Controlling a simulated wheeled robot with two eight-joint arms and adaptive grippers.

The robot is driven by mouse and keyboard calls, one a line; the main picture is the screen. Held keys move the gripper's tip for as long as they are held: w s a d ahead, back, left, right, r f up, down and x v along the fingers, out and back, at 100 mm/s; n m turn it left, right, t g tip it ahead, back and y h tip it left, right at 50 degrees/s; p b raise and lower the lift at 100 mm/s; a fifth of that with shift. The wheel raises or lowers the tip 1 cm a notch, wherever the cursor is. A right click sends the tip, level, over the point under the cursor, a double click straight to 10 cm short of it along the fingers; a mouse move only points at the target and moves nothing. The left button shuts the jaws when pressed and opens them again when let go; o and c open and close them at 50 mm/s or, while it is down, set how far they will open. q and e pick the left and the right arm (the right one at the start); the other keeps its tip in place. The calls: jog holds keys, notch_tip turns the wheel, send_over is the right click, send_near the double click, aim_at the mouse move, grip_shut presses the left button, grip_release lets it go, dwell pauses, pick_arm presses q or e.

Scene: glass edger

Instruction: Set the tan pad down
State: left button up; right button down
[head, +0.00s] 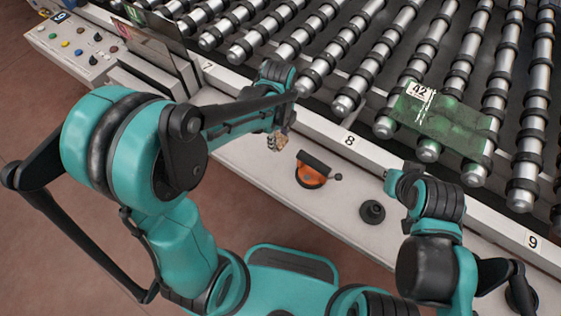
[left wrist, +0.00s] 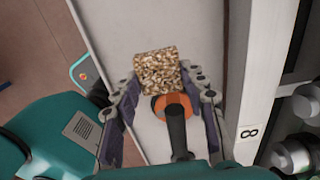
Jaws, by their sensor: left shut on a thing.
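The tan pad (head: 278,143) is a small speckled block over the white ledge (head: 240,150) in front of the rollers. In the left wrist view the pad (left wrist: 157,72) sits between the fingertips of my left gripper (left wrist: 163,84), which is shut on it. In the head view my left gripper (head: 276,132) is partly hidden behind its own arm. I cannot tell whether the pad touches the ledge. My right gripper (head: 394,184) is near the ledge's rail at the right; its fingers do not show clearly.
An orange tool with a black handle (head: 311,171) lies on the ledge just right of the pad. A dark round knob-like piece (head: 372,212) stands further right. A green glass pane labelled 42 (head: 437,118) rests on the rollers. Buttons cover a panel (head: 72,42) at the far left.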

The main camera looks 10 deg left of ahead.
pick_arm(q)
jog(key=b, duration=0.1)
send_over(279, 157)
notch_tip(279, 157, down, 5)
jog(key=shift+w+r, duration=0.1)
jog(key=shift+r, duration=0.1)
jog(key=shift+f+b, duration=0.95)
jog(key=shift+f, duration=0.9)
jog(key=shift+f, duration=0.1)
jog(key=o, duration=0.8)
jog(key=shift+c, duration=0.2)
